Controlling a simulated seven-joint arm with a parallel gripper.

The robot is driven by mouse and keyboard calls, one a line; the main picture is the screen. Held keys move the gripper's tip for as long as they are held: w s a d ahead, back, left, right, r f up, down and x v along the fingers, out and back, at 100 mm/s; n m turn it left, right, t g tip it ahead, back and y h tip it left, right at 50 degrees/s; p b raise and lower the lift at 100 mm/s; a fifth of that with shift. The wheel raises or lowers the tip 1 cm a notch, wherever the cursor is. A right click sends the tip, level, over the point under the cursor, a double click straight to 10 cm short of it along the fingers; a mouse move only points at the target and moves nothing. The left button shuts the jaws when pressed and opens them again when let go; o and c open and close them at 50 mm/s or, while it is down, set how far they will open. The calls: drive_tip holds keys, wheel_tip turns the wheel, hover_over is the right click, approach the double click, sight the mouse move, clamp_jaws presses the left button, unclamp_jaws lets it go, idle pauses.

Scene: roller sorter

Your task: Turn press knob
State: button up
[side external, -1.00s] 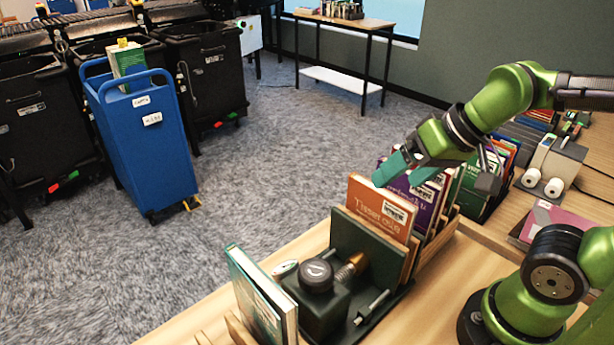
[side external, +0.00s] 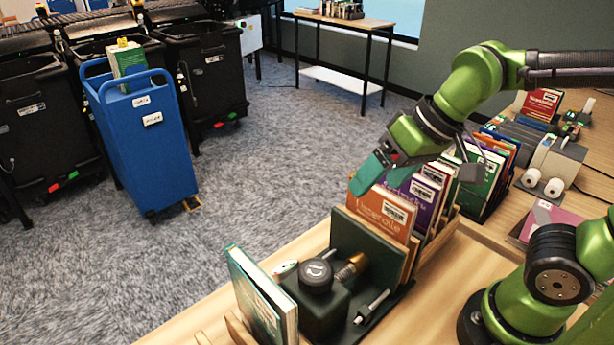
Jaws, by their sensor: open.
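The press knob (side external: 316,274) is a dark round cap with a pale curved arrow on top. It sits on a dark green press body (side external: 322,306) with an upright dark green plate (side external: 352,248) behind it and a brass-coloured screw (side external: 350,268) beside it. My gripper (side external: 362,183) has teal fingers and is open. It is above and beyond the knob, over the orange book (side external: 380,214), and apart from the knob. Whether the fingers touch the book's top edge, I cannot tell.
A green book (side external: 262,300) stands left of the press. Purple and other books (side external: 424,200) stand in a row behind the orange one. A small metal rod (side external: 372,306) lies right of the knob. A blue cart (side external: 150,140) stands on the floor beyond the table.

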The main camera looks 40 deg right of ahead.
sight(316, 270)
drive_tip(key=w+a+r+g+h, duration=0.1)
drive_tip(key=a+r+g, duration=0.15)
drive_tip(key=a, duration=0.35)
drive_tip(key=w+a+r+g+h, duration=0.1)
drive_tip(key=a+g+h, duration=0.15)
drive_tip(key=a, duration=0.35)
drive_tip(key=shift+m+y, duration=0.35)
drive_tip(key=shift+m, duration=0.05)
wheel_tip(316, 270, down, 16)
drive_tip(key=shift+s+a+r, duration=0.1)
drive_tip(key=c, duration=1.1)
drive_tip(key=shift+o, duration=0.2)
